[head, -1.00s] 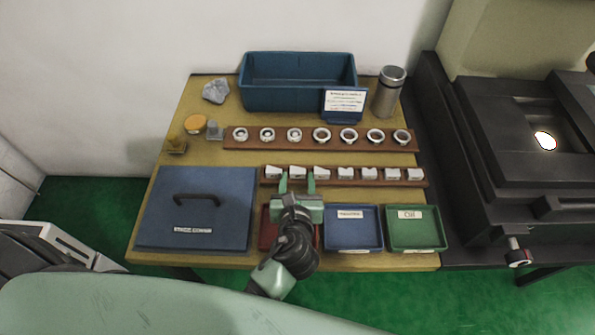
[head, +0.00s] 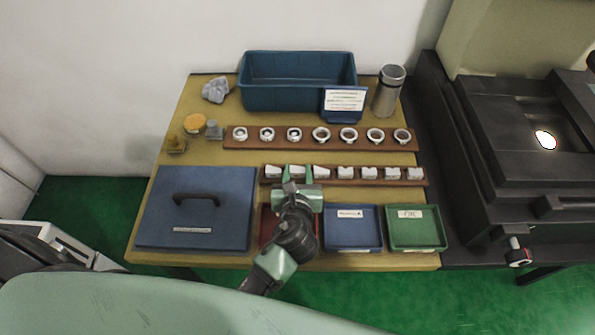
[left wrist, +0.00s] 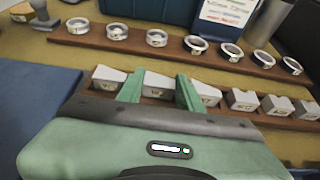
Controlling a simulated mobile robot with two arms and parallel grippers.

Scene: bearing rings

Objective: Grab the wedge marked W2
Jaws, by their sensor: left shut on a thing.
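A row of white wedges and blocks sits on the front wooden rail (head: 335,182). My left gripper (head: 298,174) is shut on the second wedge from the left (left wrist: 158,83), with one green finger on each side of it. That wedge still stands in its place in the row. Its label is partly hidden and too small to read surely. The first wedge (left wrist: 108,78) is just left of the fingers and the third wedge (left wrist: 208,92) just right. My right gripper is not in view.
Behind is a rail of metal rings (head: 335,146). A blue bin (head: 298,95), a sign (head: 344,100) and a steel flask (head: 388,92) stand at the back. A blue lidded case (head: 195,222) lies left; red, blue (head: 352,240) and green (head: 416,238) trays are in front.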

